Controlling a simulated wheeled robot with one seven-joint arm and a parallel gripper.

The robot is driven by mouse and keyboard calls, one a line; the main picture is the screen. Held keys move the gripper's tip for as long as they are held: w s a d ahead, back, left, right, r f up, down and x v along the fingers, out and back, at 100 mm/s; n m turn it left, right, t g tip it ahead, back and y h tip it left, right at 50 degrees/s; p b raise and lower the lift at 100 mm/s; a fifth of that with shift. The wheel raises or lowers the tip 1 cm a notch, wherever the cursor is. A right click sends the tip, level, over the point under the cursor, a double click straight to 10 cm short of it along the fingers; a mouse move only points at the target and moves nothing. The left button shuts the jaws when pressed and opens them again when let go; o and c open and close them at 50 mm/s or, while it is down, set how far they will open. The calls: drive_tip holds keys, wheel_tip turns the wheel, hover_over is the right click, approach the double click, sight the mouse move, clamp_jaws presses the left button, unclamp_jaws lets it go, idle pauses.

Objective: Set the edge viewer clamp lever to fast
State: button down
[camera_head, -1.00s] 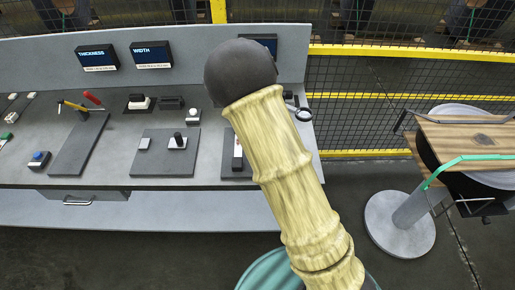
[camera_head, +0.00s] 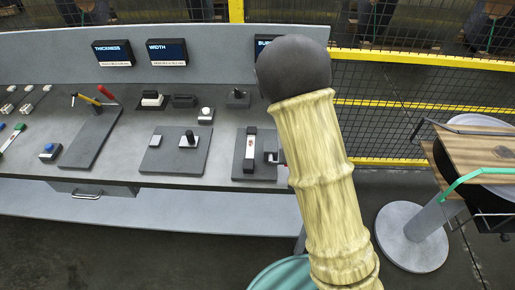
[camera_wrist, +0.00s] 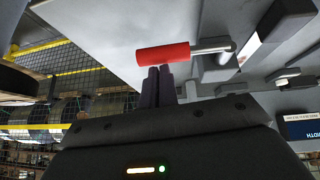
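A red lever handle (camera_wrist: 163,53) on a bent metal rod (camera_wrist: 212,45) lies across the upper middle of the wrist view. My gripper (camera_wrist: 160,70) has its two dark fingers together, tips at the lower edge of the handle. I cannot tell whether they touch it. In the head view a grey plate (camera_head: 239,171) with a pale upright block (camera_head: 250,150) stands at the bench's right end. A small red bit (camera_head: 284,163) shows beside it, mostly behind my arm. My arm hides the gripper there, and no lever markings are readable.
The bench (camera_head: 105,165) carries several other fixtures, including a plate with a black knob (camera_head: 189,137) and a red-handled tool (camera_head: 107,93). A mesh fence (camera_head: 390,110) stands behind. A round-based stand (camera_head: 412,240) with a wooden top is at the right.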

drive_tip(key=shift+s+d+f, duration=0.1)
drive_tip(key=r+p, duration=0.1)
drive_tip(key=r, duration=0.1)
drive_tip(key=w+r+p, duration=0.1)
drive_tip(key=r+p, duration=0.1)
drive_tip(key=shift+r+p, duration=0.3)
drive_tip(key=shift+r, duration=0.1)
drive_tip(key=shift+s+b, duration=0.2)
drive_tip(key=shift+b, duration=0.3)
drive_tip(key=v, duration=0.9)
drive_tip(key=shift+d, duration=0.25)
drive_tip(key=shift+r, duration=0.1)
drive_tip(key=shift+s, duration=0.1)
drive_tip(key=s+d+r+g, duration=0.1)
drive_tip(key=s+d+g, duration=0.1)
drive_tip(key=s, duration=0.4)
drive_tip(key=s+d+r+g+y, duration=0.1)
drive_tip(key=s+d+g, duration=0.1)
drive_tip(key=s, duration=0.4)
drive_tip(key=shift+s+d+r, duration=0.15)
drive_tip(key=shift+s+r, duration=0.2)
